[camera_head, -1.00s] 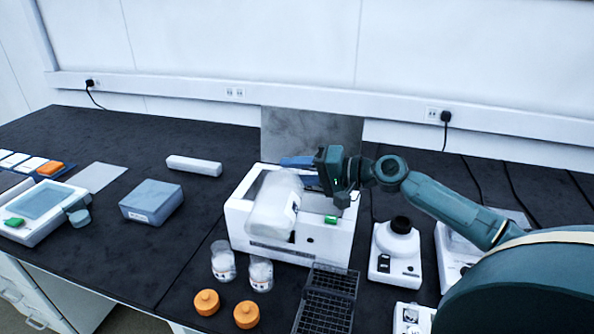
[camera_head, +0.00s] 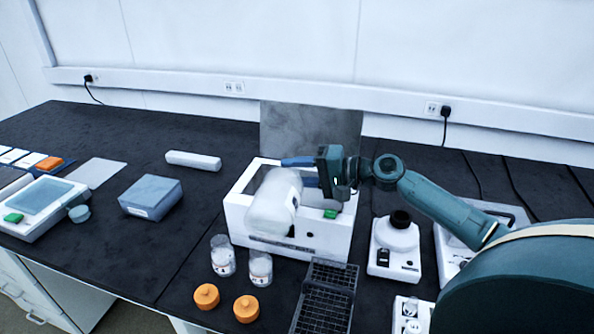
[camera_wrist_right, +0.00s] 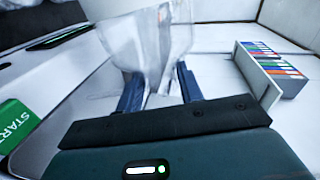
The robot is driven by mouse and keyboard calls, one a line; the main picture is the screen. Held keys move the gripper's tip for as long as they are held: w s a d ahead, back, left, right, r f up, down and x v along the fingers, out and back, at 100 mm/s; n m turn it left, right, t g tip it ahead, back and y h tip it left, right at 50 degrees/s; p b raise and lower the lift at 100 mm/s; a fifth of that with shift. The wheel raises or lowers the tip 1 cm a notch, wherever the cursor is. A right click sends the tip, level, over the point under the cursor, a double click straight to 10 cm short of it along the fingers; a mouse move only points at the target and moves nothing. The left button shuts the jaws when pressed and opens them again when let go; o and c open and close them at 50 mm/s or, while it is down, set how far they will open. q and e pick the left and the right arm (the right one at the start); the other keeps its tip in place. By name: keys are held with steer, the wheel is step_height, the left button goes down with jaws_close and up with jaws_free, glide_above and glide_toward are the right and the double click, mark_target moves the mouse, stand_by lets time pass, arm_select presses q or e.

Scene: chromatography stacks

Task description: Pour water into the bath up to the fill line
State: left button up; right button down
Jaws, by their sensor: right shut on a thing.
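The bath (camera_head: 325,235) is a white box-shaped unit with a green button on its front right, standing at the middle of the bench. My right gripper (camera_head: 302,172) is shut on a clear, whitish bottle (camera_head: 272,203) and holds it tilted over the bath's opening. In the right wrist view the bottle (camera_wrist_right: 150,40) sits between the two dark blue fingers, and a green START button (camera_wrist_right: 14,124) shows at the left. The bath's inside, the fill line and any water level are hidden or too unclear to tell. My left gripper is not in view.
Two clear jars (camera_head: 222,255) and two orange caps (camera_head: 206,296) stand in front of the bath, beside a dark rack (camera_head: 324,298). A white device with a black top (camera_head: 396,245) stands to the right.

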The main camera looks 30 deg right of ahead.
stand_by(0.5)
steer(key=shift+w+d+f+m, duration=0.15)
steer(key=shift+f+m, duration=0.35)
steer(key=shift+f, duration=0.1)
steer(key=shift+w+d+f+m+p, duration=0.1)
steer(key=shift+w+f+m+p, duration=0.05)
steer(key=shift+f+m+p, duration=0.3)
stand_by(3.8)
steer(key=shift+r, duration=0.15)
steer(key=shift+s+a+r+n+p, duration=0.15)
steer(key=shift+r+n+p, duration=0.05)
steer(key=shift+r+n, duration=0.4)
steer(key=shift+s+a+r+n+p, duration=0.15)
steer(key=shift+r+n, duration=0.3)
steer(key=shift+r, duration=0.25)
steer(key=shift+s+a+r+n+t+h+p, duration=0.15)
steer(key=shift+r+n+p, duration=0.25)
steer(key=shift+r, duration=0.5)
steer(key=shift+s+a+r+n+t+h+p, duration=0.1)
steer(key=shift+r+n+t+p, duration=0.1)
steer(key=shift+r+n, duration=0.5)
steer(key=shift+s+a+r+n+t+h+p, duration=0.15)
steer(key=shift+r+n+p, duration=0.15)
steer(key=shift+r, duration=0.75)
steer(key=shift+w+d, duration=0.1)
